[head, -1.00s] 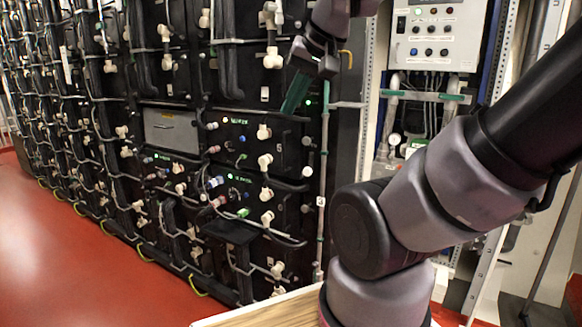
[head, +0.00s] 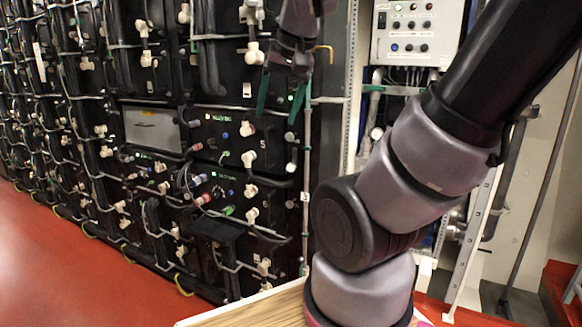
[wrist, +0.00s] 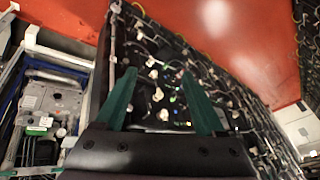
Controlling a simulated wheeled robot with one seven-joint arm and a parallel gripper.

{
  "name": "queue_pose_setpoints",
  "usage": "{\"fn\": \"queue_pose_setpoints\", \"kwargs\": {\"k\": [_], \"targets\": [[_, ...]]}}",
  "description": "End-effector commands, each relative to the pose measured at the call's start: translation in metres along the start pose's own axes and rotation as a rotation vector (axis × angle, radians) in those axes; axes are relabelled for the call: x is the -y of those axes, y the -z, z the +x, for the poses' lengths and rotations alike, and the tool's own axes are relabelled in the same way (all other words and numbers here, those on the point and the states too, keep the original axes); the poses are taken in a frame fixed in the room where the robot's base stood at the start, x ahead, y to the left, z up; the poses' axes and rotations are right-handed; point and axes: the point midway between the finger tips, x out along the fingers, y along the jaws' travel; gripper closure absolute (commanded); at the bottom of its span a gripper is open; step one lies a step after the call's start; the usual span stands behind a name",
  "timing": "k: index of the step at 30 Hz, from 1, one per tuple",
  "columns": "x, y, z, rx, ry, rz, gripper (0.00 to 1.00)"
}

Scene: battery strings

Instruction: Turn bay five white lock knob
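The bay panel marked 5 (head: 266,131) is a black module front below my gripper in the head view. A small round white knob (head: 290,137) sits at its right edge, and a white elbow fitting (head: 248,129) is left of it. I cannot tell for sure which white part is the lock knob. My gripper (head: 280,100) hangs with its two green fingers pointing down, apart and empty, above the panel's upper right part. In the wrist view my gripper (wrist: 158,74) is open, with the rack front and its white fittings between and beyond the fingers.
Another white knob (head: 291,167) sits lower on the right edge. Cables and hoses cross the rack front. A grey control box (head: 418,32) stands at right. A wooden surface (head: 250,308) is at the bottom. Red floor (head: 60,260) is open at left.

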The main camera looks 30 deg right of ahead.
Motion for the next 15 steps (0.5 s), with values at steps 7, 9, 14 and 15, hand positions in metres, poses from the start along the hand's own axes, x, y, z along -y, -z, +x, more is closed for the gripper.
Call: {"fn": "queue_pose_setpoints", "kwargs": {"k": [7, 9, 14, 15], "targets": [[-0.036, 0.035, 0.063, 0.160, -0.371, 0.012, 0.28], [-0.045, 0.047, 0.080, 0.177, -0.479, 0.007, 0.28], [-0.063, 0.077, 0.120, 0.169, -0.720, -0.024, 0.28], [-0.066, 0.085, 0.131, 0.157, -0.778, -0.037, 0.28]]}}
